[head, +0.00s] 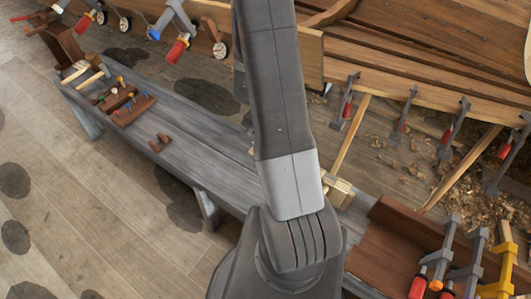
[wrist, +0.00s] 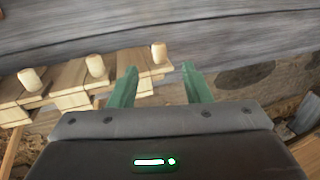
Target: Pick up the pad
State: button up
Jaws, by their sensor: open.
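Pale wooden blocks, each with a short round peg, stand in a row on the grey plank bench in the wrist view; they look like the pads. The rightmost pad (wrist: 147,66) lies in line with the gap between my fingertips, its peg just beyond them. A middle pad (wrist: 76,80) and a left pad (wrist: 14,96) are to its left. My gripper (wrist: 159,72) has green fingers, spread open with nothing held. I cannot tell whether a finger touches the pad. In the head view my arm hides the gripper and most of the pads; pale wood (head: 341,190) shows beside it.
A brown tray (head: 385,245) and several clamps (head: 465,270) are at lower right. The plank hull (head: 430,60) rises behind.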

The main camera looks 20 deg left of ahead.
aim_at(252, 150)
jog(key=b+x, duration=0.2)
jog(key=x, duration=0.7)
jog(key=shift+w+d+f, duration=0.1)
jog(key=shift+w, duration=0.1)
grip_shut()
